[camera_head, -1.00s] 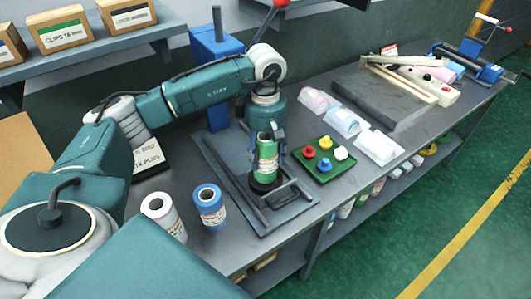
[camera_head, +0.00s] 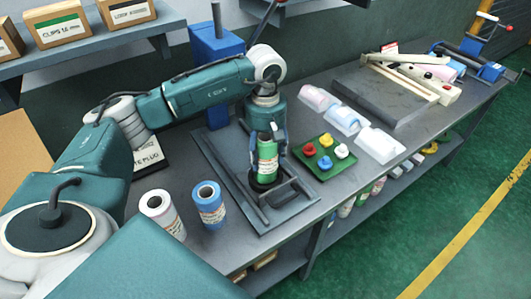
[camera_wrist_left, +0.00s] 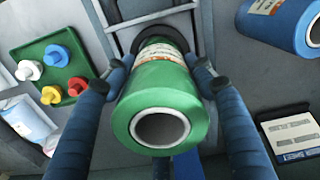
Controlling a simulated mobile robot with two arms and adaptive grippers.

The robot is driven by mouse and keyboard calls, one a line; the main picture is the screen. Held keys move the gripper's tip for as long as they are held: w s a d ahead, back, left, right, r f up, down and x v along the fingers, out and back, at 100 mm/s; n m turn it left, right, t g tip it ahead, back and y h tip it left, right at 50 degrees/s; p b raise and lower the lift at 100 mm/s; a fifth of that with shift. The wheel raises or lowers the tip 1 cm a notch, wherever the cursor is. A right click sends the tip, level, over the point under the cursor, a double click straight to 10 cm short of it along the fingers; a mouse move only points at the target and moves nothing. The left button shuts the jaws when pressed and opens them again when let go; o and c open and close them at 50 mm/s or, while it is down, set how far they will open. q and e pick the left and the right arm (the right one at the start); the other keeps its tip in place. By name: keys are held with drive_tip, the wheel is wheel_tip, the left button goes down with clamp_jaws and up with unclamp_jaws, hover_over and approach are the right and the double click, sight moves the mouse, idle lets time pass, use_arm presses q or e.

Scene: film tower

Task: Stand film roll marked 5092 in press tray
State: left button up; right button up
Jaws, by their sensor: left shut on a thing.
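A green film roll (camera_head: 267,160) with a white label stands upright in my left gripper (camera_head: 266,142); its number is too small to read. The gripper's fingers are shut on its sides, as the left wrist view shows, with the green roll (camera_wrist_left: 165,100) between the blue fingers (camera_wrist_left: 163,85). The roll is over the black round seat (camera_head: 266,182) of the grey press tray (camera_head: 292,212). I cannot tell whether its lower end touches the seat. My right gripper is not in view.
A white roll (camera_head: 161,212) and a blue roll (camera_head: 209,205) stand left of the tray. A green plate (camera_head: 318,171) with several coloured knobs lies to its right, near pale wrapped packs (camera_head: 345,120). The blue press column (camera_head: 217,70) rises behind the tray.

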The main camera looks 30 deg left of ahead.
use_arm(q)
drive_tip(key=shift+f+b, duration=1.05)
drive_tip(key=shift+f, duration=0.25)
drive_tip(key=o, duration=1.7)
wheel_tip(320, 180, up, 12)
